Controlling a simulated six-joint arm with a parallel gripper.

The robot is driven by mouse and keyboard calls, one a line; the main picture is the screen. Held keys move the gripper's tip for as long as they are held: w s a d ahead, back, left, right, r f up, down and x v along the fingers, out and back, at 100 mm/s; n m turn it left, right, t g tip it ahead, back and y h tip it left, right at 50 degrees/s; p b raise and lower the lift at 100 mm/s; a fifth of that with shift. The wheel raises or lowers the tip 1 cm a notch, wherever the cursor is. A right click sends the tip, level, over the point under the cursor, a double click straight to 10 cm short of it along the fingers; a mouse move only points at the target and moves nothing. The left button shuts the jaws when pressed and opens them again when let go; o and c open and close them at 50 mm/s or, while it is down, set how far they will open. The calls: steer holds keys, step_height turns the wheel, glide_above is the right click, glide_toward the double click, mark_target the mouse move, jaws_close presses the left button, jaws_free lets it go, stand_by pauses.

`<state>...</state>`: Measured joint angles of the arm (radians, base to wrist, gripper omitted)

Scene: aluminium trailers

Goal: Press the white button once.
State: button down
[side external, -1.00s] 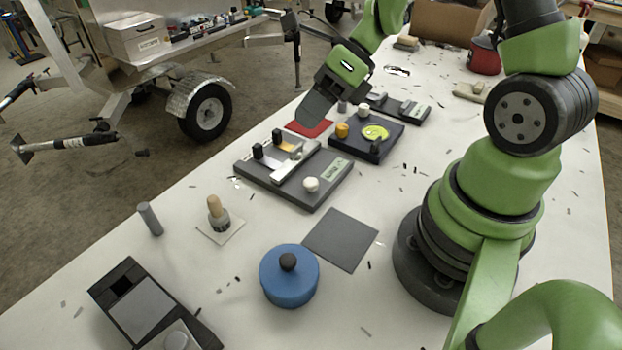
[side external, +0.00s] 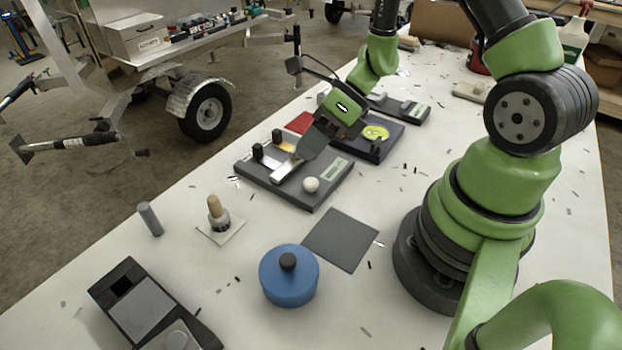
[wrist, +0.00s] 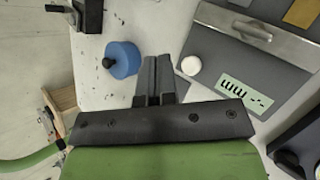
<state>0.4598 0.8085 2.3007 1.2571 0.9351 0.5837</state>
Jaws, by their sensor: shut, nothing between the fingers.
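The white button (side external: 311,184) is a round knob on the near right corner of a dark grey panel (side external: 318,196), beside a pale green label. In the wrist view the white button (wrist: 191,65) lies just right of the fingertips. My gripper (side external: 306,150) is shut and empty. It is above the panel, up and behind the button, and apart from it. In the wrist view my gripper (wrist: 155,62) shows its two fingers together.
The panel also bears a silver bar (side external: 287,168) and black knobs. A dark panel with a yellow-green disc (side external: 375,132) stands behind. A blue lidded pot (side external: 289,280) and a grey mat (side external: 341,239) lie in front. The table between is mostly clear.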

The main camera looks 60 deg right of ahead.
mark_target(310, 179)
steer(key=shift+f, duration=1.6)
stand_by(0.8)
steer(key=shift+f, duration=0.4)
steer(key=shift+f, duration=0.8)
stand_by(0.8)
steer(key=shift+r, duration=1.25)
steer(key=shift+r, duration=2.5)
